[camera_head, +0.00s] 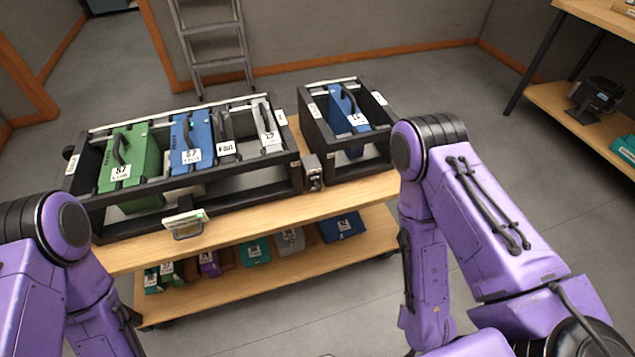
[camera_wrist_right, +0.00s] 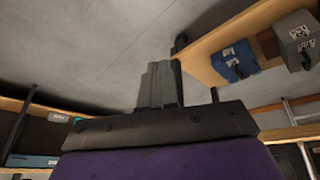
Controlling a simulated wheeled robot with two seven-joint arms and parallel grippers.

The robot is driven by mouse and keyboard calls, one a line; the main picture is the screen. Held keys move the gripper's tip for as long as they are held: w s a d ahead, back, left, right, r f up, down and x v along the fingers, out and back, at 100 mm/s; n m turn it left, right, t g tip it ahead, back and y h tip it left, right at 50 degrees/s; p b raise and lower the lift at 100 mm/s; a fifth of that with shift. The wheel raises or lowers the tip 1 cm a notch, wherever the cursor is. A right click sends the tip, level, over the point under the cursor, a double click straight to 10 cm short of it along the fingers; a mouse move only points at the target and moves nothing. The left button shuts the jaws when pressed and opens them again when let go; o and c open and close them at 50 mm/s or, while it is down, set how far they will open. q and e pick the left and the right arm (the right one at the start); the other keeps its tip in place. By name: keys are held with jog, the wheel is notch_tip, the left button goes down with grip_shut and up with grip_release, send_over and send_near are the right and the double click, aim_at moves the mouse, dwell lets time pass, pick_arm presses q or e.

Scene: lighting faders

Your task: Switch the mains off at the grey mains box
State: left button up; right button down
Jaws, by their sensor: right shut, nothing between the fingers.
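The small grey mains box (camera_head: 313,172) sits at the front of the wooden bench top, in the gap between the two black racks. Its switch is too small to read as on or off. My right gripper (camera_wrist_right: 161,84) shows in the right wrist view with its fingers together and nothing between them. It points toward the grey floor beside a wooden shelf, apart from the mains box, which I cannot make out in that view. In the head view only purple links of my arms show; my left gripper is out of frame.
The large black rack (camera_head: 245,194) holds green, blue and grey modules; the smaller rack (camera_head: 378,173) holds a blue module (camera_head: 345,107). A small device with a handle (camera_head: 186,222) is at the bench's front. The lower shelf (camera_head: 215,292) carries several modules. A ladder (camera_head: 216,62) stands behind.

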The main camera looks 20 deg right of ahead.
aim_at(320, 187)
jog(key=w+a+r+m+y+p, duration=0.2)
jog(key=w+a+r+m+p, duration=0.1)
jog(key=w+r, duration=0.6)
jog(key=w+a+r+m+t+y+p, duration=0.1)
jog(key=w+a+r+m+y+p, duration=0.1)
jog(key=w+r, duration=0.7)
jog(key=w+a+r+m+y+p, duration=0.2)
jog(key=w+a+r+m+p, duration=0.2)
jog(key=w+r, duration=0.4)
jog(key=w+m+p, duration=0.1)
jog(key=w+p, duration=0.1)
jog(key=w, duration=0.2)
jog(key=shift+w+a+r+p, duration=0.15)
jog(key=shift+w+r+p, duration=0.15)
jog(key=shift+w+r, duration=0.1)
jog(key=p+x, duration=0.1)
jog(key=x, duration=1.3)
jog(key=shift+a+r+p, duration=0.1)
jog(key=shift+p, duration=0.25)
jog(key=shift+w, duration=0.1)
jog(key=shift+a, duration=0.1)
